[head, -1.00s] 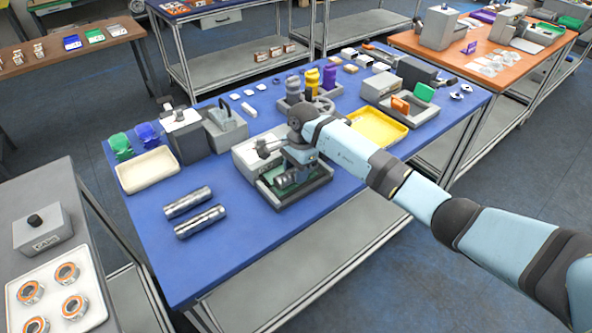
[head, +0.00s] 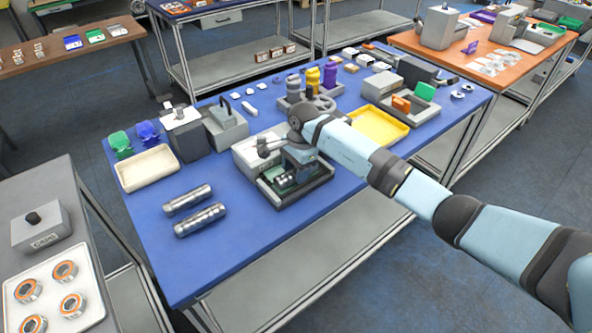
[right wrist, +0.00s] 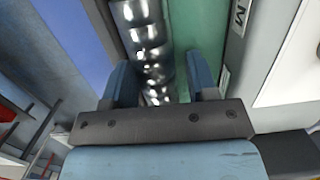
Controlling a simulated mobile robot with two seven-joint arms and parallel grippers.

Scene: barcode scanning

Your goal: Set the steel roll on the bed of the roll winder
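The roll winder (head: 262,152) is a light grey unit with a crank and a dark-rimmed tray with a green bed (head: 318,178), at the middle of the blue table's front. A shiny ribbed steel roll (head: 286,181) is at the green bed, partly hidden by my right gripper (head: 291,172). In the right wrist view the roll (right wrist: 150,45) runs between the two blue fingers of my right gripper (right wrist: 160,75), with a gap at the right finger, so the fingers look open around it. Whether its underside touches the bed is hidden. My left gripper is not in view.
Two more steel rolls (head: 187,199) lie side by side on the blue table (head: 240,250), left of the winder. A cream tray (head: 149,168) is behind them. The front left of the table is clear.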

